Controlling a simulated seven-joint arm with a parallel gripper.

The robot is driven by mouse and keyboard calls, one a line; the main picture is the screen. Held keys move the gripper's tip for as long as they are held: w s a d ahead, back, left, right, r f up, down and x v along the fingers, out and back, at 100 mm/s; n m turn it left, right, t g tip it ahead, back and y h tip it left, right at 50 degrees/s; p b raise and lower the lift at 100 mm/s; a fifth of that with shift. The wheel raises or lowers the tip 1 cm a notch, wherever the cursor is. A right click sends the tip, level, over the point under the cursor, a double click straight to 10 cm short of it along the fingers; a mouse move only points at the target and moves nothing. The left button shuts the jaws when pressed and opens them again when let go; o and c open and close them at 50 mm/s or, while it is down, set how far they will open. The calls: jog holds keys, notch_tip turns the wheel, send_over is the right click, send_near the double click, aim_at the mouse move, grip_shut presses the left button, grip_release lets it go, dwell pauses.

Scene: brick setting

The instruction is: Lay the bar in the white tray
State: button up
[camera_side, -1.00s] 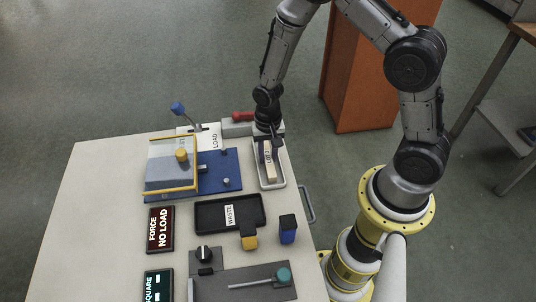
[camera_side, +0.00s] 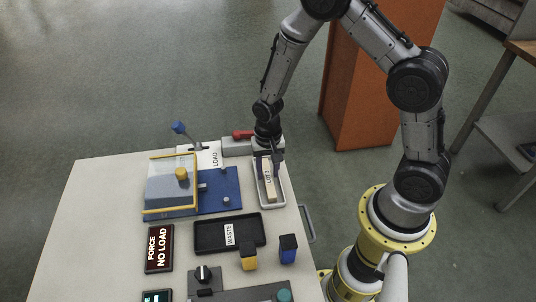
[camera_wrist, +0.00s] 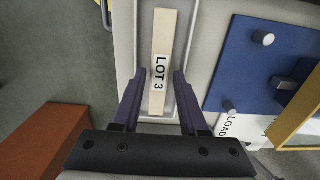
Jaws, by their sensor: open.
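The bar (camera_wrist: 163,35) is pale and wood-coloured, with a "LOT 3" label. It lies lengthwise in the white tray (camera_wrist: 197,25), at the table's right edge in the side view (camera_side: 284,196). The bar also shows there (camera_side: 268,190), inside the rim. My gripper (camera_wrist: 160,73) is open over the tray's far end. Its two dark fingers stand on either side of the bar's near end in the wrist view, with gaps between them and the bar. In the side view my gripper (camera_side: 268,157) hides the bar's far end. The fingers' exact height is unclear.
A blue plate (camera_side: 224,184) with a clear-covered fixture (camera_side: 168,188) stands left of the tray. A red-handled grey block (camera_side: 237,147) stands behind.

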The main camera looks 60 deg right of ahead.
notch_tip(320, 180, up, 11)
notch_tip(320, 180, up, 13)
jog(key=n+t, duration=0.3)
jog(key=n, duration=0.1)
send_over(268, 177)
jog(key=s, duration=0.8)
jog(key=s+r+n+t, duration=0.2)
jog(key=s+r+n, duration=0.3)
jog(key=s, duration=0.5)
jog(key=shift+s+d+r+t, duration=0.15)
jog(key=shift+s+d+t, duration=0.05)
jog(key=shift+s+t, duration=0.1)
